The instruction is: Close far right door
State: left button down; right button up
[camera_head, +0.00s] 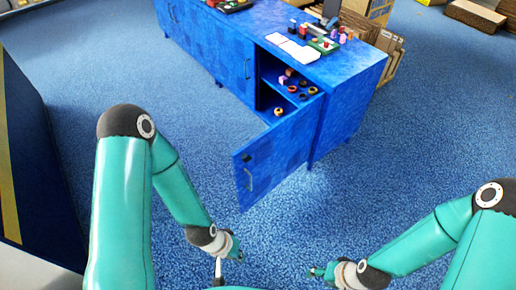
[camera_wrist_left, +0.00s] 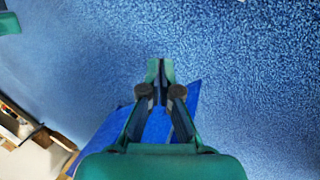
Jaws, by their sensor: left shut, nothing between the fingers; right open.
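The far right door (camera_head: 272,158) of the blue cabinet (camera_head: 245,40) stands wide open in the head view, swung out toward me from the cabinet's right end. Its handle (camera_head: 249,180) is near its free edge. My left gripper (camera_head: 218,268) is shut and empty, in front of the door and apart from it. It also shows in the left wrist view (camera_wrist_left: 160,95), above the floor with a blue panel, possibly the door, partly hidden behind it. My right gripper (camera_head: 313,271) is open and empty, lower right of the door and apart from it.
Several small rings and rolls sit on the shelves (camera_head: 287,84) inside the open compartment. White sheets (camera_head: 293,47) and a tray of small items (camera_head: 324,45) lie on the cabinet top. Cartons (camera_head: 388,45) stand behind. The blue carpet (camera_head: 110,60) around the door is clear.

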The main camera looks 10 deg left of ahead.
pick_arm(q)
jog(key=w+f+m+t+y+b, duration=0.1)
jog(key=w+f+m+t+b, duration=0.4)
jog(key=w+b, duration=0.4)
pick_arm(e)
notch_tip(320, 180, down, 9)
jog(key=shift+r+p, duration=0.1)
jog(key=shift+p, duration=0.2)
pick_arm(q)
jog(key=m+t+y+b, duration=0.7)
jog(key=m+t+b, duration=0.55)
jog(key=b, duration=0.95)
send_near(259, 141)
jog(key=w+d, duration=0.2)
jog(key=w, duration=0.2)
jog(key=shift+w+a+g+b, duration=0.35)
jog(key=shift+w+a, duration=0.4)
jog(key=shift+a, duration=0.35)
jog(key=shift+w+a, duration=0.4)
jog(key=shift+a, duration=0.1)
pick_arm(e)
jog(key=shift+f, duration=11.4)
